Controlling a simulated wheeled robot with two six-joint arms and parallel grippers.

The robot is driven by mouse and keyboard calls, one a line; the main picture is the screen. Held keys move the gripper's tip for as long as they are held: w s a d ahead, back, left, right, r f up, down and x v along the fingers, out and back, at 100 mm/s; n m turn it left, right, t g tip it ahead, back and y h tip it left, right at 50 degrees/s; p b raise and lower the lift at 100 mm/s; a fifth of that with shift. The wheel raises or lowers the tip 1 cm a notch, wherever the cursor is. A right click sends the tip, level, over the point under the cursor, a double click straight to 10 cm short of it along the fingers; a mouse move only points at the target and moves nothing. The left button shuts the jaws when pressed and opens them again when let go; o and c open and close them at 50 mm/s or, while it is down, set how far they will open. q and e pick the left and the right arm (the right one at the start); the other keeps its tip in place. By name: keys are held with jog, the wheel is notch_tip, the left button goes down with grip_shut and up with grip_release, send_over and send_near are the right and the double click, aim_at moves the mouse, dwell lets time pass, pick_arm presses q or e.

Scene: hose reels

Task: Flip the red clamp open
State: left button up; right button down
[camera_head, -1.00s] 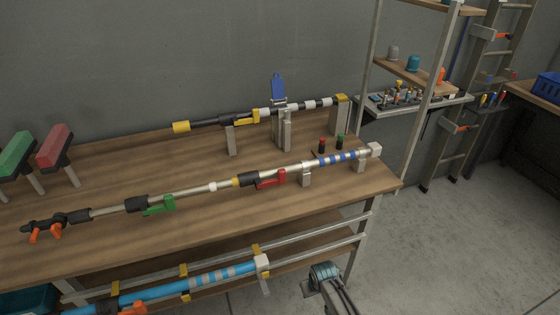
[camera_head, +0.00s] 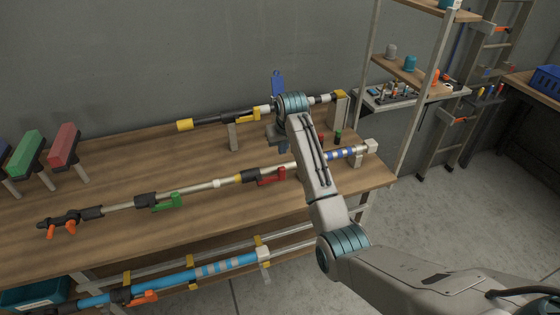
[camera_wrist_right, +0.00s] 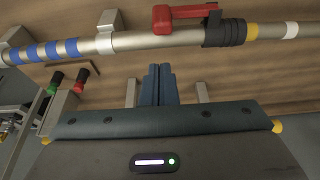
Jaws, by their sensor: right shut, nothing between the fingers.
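The red clamp (camera_head: 271,177) is a small lever on a black collar of the long silver pole (camera_head: 230,182) on the bench. Its lever lies along the pole. In the right wrist view the red clamp (camera_wrist_right: 185,15) is at the top, with its black collar to the right. My right gripper (camera_head: 283,148) is behind the pole, partly hidden by my arm, and apart from the clamp. In the wrist view its blue fingers (camera_wrist_right: 158,84) are together and empty, below the pole and left of the collar. My left gripper is not in view.
A green clamp (camera_head: 165,202) is farther left on the same pole. A second pole with a yellow end (camera_head: 185,125) is at the back. Red and green knobs (camera_wrist_right: 82,76) stand near the blue-banded end. A blue pole (camera_head: 200,278) lies below. Bare bench (camera_head: 120,170) is left.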

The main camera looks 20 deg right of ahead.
aim_at(272, 176)
jog(key=w+r, duration=0.2)
jog(key=shift+a+r, duration=0.3)
jog(key=shift+r, duration=0.1)
jog(key=shift+f, duration=0.1)
jog(key=p+x, duration=0.4)
jog(key=x, duration=0.5)
jog(key=shift+s+f, duration=0.1)
jog(key=shift+f, duration=0.15)
jog(key=s+p, duration=0.3)
jog(key=shift+s+f, duration=0.15)
jog(key=shift+s, duration=0.1)
